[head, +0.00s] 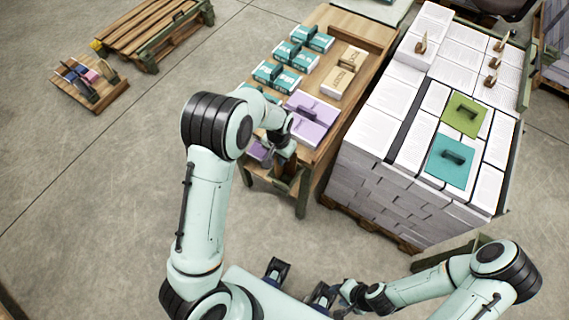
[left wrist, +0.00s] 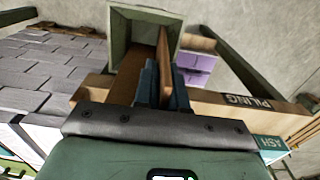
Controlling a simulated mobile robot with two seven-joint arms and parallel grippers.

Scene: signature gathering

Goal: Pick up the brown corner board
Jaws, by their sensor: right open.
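The brown corner board (left wrist: 164,62) stands upright in the left wrist view, its upper part in front of an open green-rimmed bin (left wrist: 121,45). My left gripper (left wrist: 165,88) has its dark fingers on both sides of the board, close against it. In the head view my left gripper (head: 284,158) is low at the near end of the wooden table, over the green bin (head: 287,184); the board is mostly hidden there. My right gripper (head: 298,284) is open and empty at the bottom centre, low near my base.
The wooden table (head: 318,122) carries teal boxes (head: 283,76), tan boxes (head: 345,73) and purple pads (head: 311,118). A pallet of paper stacks (head: 385,104) stands to its right, with green (head: 464,116) and teal (head: 451,160) handled plates.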

